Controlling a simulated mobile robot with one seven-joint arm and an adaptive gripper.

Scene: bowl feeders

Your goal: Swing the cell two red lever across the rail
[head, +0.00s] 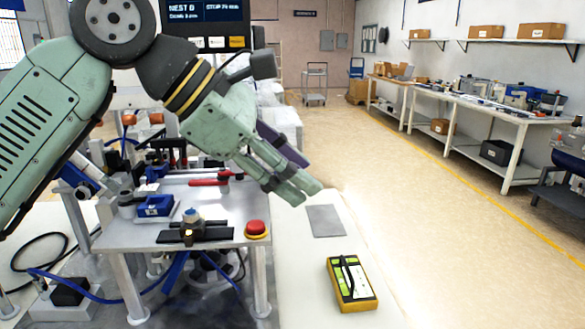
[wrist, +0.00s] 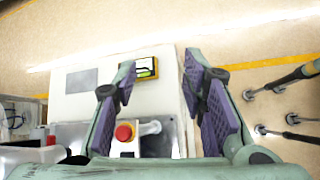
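A red lever (head: 208,182) lies roughly level on the metal fixture table (head: 225,236) in the head view, left of my gripper. Its pivot end is near a dark clamp part at its right. No cell number is legible beside it. My gripper (head: 299,188) hangs above and to the right of the table, apart from the lever. In the wrist view my gripper (wrist: 160,65) has its purple-padded fingers spread, with nothing between them. I cannot make out the red lever in the wrist view.
A red stop button (head: 256,229) sits at the table's right corner, also in the wrist view (wrist: 124,132). A yellow device (head: 352,284) and a grey pad (head: 325,220) lie on the white surface.

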